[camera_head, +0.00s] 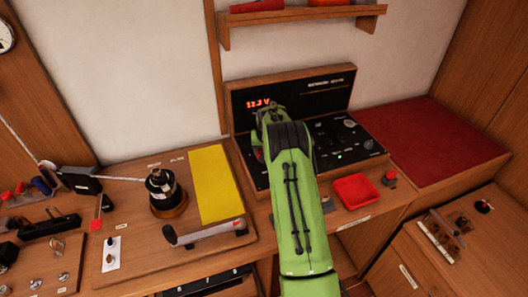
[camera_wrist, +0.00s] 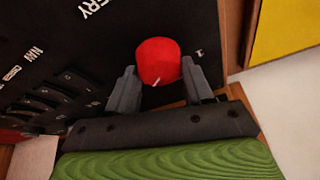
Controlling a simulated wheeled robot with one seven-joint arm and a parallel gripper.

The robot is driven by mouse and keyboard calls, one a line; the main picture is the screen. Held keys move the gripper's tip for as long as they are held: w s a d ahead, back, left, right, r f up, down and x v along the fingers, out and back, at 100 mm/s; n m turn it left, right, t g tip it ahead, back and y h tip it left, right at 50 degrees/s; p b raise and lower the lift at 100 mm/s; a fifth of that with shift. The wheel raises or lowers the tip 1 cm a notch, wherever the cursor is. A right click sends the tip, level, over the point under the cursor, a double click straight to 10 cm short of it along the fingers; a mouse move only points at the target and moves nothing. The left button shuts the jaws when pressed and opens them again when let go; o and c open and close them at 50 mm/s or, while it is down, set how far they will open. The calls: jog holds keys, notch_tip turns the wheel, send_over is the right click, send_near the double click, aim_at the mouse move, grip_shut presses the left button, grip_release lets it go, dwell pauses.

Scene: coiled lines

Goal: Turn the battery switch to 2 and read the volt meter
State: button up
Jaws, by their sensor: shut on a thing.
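The battery switch is a round red knob (camera_wrist: 158,58) on the black panel, under lettering ending in "ERY". My gripper (camera_wrist: 160,79) has one grey finger on each side of the knob and is shut on it. A short white pointer mark shows on the knob's near edge; a small label, perhaps "1", lies to its right. I cannot read which position the pointer marks. In the head view my green arm hides the knob. The volt meter (camera_head: 257,103) shows lit red digits at the upper left of the upright panel, seemingly "12.3 V", though small.
The black switch panel (camera_head: 349,128) has more knobs and a green light right of my arm. A red tray (camera_head: 356,191) lies in front. A yellow sheet (camera_head: 213,182), a winch (camera_head: 165,190) and a handle (camera_head: 205,233) are to the left. A shelf (camera_head: 300,17) hangs above.

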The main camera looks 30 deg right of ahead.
jog(key=shift+m+h, duration=0.4)
jog(key=shift+m, duration=0.8)
jog(key=o, duration=1)
jog(key=shift+o, duration=0.2)
jog(key=v, duration=1.5)
jog(key=shift+r, duration=0.4)
jog(key=shift+a, duration=0.1)
